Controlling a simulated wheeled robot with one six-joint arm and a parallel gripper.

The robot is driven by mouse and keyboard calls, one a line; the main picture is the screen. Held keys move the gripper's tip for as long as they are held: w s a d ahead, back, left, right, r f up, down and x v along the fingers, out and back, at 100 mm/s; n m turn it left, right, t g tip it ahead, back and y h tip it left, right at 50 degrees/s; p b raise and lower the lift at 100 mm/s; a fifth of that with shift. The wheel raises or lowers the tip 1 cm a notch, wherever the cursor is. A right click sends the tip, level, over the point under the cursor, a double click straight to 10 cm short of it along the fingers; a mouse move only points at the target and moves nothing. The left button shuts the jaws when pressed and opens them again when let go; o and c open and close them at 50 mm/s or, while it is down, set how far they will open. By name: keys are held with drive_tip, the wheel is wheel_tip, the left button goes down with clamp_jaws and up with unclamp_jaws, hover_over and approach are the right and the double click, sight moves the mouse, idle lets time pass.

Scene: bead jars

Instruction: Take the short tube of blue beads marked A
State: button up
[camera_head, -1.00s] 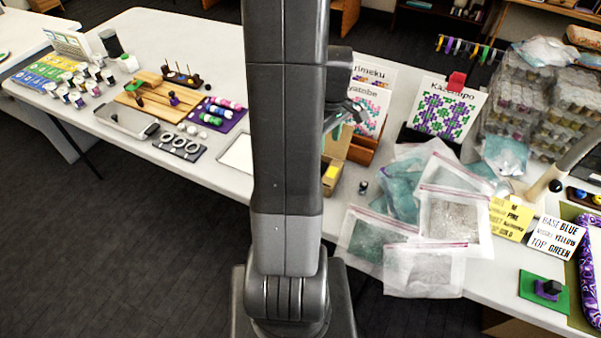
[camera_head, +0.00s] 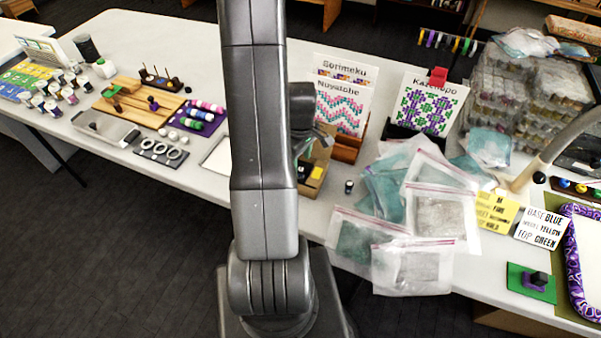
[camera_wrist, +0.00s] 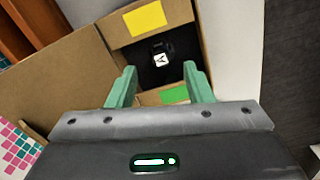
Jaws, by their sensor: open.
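My gripper (camera_wrist: 160,68) is open in the wrist view, its two green fingers spread over a cardboard box (camera_wrist: 72,70). Between and beyond the fingertips, a small dark container with a white label (camera_wrist: 161,58) stands on the box's black floor. The label's mark looks like a Y or a turned letter; I cannot read it surely, nor see blue beads. In the head view the box (camera_head: 322,148) is partly hidden behind my arm.
The box has a yellow patch (camera_wrist: 145,18) and a green patch (camera_wrist: 174,95) on its walls. Pattern cards (camera_head: 343,105) stand behind it. Bead bags (camera_head: 412,265) cover the table to the right. Several small jars (camera_head: 52,108) stand at the far left.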

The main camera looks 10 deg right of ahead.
sight(301, 169)
drive_tip(key=shift+s+f, duration=0.1)
drive_tip(key=shift+f, duration=1.8)
clamp_jaws()
